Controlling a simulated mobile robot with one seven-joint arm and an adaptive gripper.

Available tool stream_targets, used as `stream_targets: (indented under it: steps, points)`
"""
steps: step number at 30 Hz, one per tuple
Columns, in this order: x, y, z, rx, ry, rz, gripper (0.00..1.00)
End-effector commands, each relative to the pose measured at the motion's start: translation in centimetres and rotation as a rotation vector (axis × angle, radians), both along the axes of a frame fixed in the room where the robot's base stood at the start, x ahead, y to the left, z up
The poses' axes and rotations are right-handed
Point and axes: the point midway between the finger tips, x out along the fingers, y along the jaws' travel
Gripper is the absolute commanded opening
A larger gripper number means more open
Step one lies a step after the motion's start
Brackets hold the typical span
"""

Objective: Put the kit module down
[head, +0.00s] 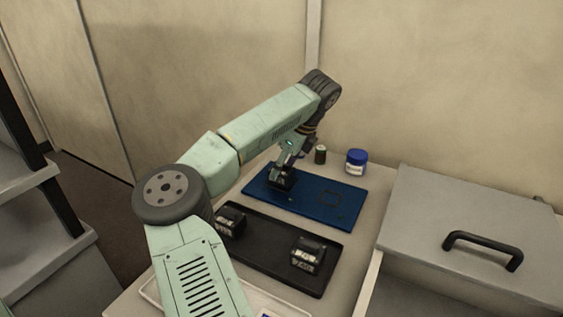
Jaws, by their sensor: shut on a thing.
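My gripper (284,168) points down over the left part of a blue mat (343,216). It is shut on a dark kit module (283,181), which is at or just above the mat; I cannot tell whether it touches. The fingers and arm hide part of the module. A dark square outline (329,201) is marked on the mat, to the right of the module. Two similar black modules with pale labels, one at the left (231,218) and one at the right (308,254), stand on a black tray (268,246) in front of the mat.
A grey lid or cover with a black handle (483,248) is at the right. A pale tray edge (150,291) shows at the front. The mat's right part is clear.

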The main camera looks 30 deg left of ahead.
Motion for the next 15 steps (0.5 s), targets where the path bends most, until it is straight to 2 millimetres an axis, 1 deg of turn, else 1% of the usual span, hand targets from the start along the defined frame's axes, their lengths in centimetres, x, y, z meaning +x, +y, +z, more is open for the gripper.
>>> stream_targets:
  steps: [7,13,14,15]
  points:
    - [0.00,-0.01,-0.10,0.001,-0.001,0.001,0.09]
    - [0.00,0.01,-0.73,0.002,-0.001,0.001,0.09]
    - [-0.01,0.00,-0.71,0.001,-0.001,0.001,0.42]
    - [-0.01,0.00,-0.58,0.001,-0.001,0.001,0.44]
